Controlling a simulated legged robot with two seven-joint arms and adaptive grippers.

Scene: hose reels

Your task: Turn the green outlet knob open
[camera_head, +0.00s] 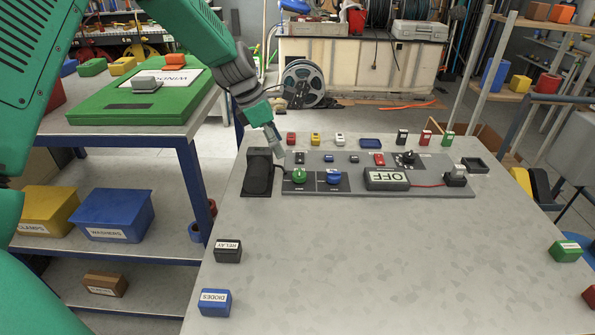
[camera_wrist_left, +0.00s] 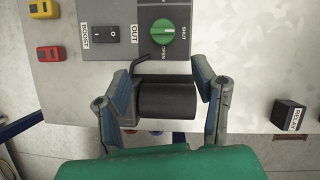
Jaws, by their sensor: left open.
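The green outlet knob (camera_head: 299,175) sits on a dark plate at the left of the grey control board. In the left wrist view the knob (camera_wrist_left: 163,31) is near the top centre, with SHUT printed to its right and OPEN below it. A white mark shows on its right half, towards SHUT. My left gripper (camera_head: 279,156) is just behind and left of the knob, apart from it. In the wrist view its open fingers (camera_wrist_left: 163,82) appear either side of a black box (camera_wrist_left: 167,99); I cannot tell whether they touch it. My right gripper is out of view.
A blue knob (camera_head: 333,176) is right beside the green one. A grey OFF box (camera_head: 387,178) and a rocker switch (camera_wrist_left: 111,36) are also on the board. Relay (camera_head: 228,251) and diodes (camera_head: 215,302) boxes stand at the table's left edge. The front middle is clear.

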